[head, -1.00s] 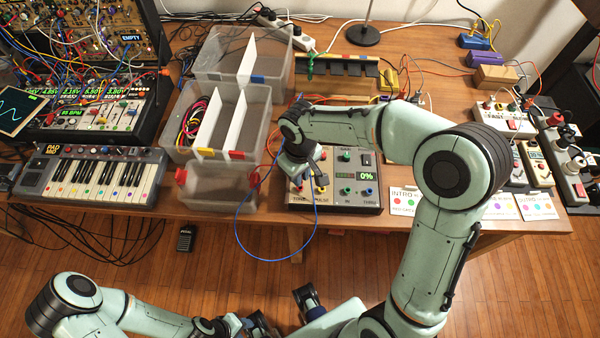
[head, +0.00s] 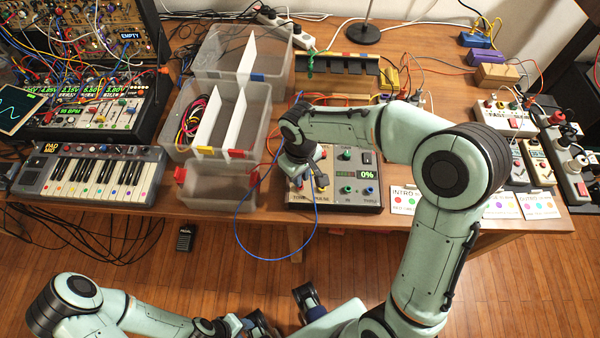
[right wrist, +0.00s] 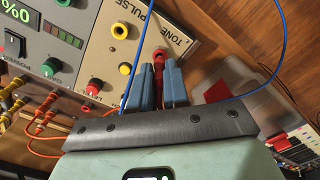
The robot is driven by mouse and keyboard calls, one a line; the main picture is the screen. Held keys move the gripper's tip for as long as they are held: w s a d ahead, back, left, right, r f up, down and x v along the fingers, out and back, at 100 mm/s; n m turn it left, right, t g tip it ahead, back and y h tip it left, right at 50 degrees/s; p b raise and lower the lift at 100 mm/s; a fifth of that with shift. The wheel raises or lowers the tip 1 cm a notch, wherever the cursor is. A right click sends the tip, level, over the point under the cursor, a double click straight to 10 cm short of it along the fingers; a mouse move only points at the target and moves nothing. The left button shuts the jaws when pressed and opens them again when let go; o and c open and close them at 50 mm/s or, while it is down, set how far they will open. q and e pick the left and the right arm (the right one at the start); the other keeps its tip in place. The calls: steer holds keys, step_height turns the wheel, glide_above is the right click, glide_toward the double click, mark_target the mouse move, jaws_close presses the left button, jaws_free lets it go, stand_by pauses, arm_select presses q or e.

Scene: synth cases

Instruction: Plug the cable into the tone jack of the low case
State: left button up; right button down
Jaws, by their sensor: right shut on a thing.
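The low case (head: 363,197) lies at the front of the table, with a display reading 0%. It also fills the upper left of the right wrist view (right wrist: 60,75), with TONE and PULSE labels. My right gripper (head: 302,178) is over its left end. In the right wrist view its blue fingers (right wrist: 160,78) are shut on a red plug (right wrist: 159,66), which points at the panel beside the TONE label. I cannot tell whether the plug is seated; the tone jack is hidden. The blue cable (head: 236,222) hangs in a loop over the table's front edge. My left arm (head: 150,318) is low; its fingers are unclear.
Clear bins (head: 240,135) with cables stand left of the case. A small keyboard (head: 90,177) is farther left. Orange cables (right wrist: 40,125) plug into the case's side. Cards (head: 405,202) and power strips lie to the right.

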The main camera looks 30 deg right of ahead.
steer(key=shift+f+b, duration=0.55)
steer(key=shift+f, duration=0.2)
steer(key=c, duration=1)
jaws_free()
steer(key=shift+c, duration=0.2)
steer(key=shift+r, duration=0.1)
step_height(320, 180, up, 13)
steer(key=p, duration=0.2)
steer(key=shift+r, duration=0.15)
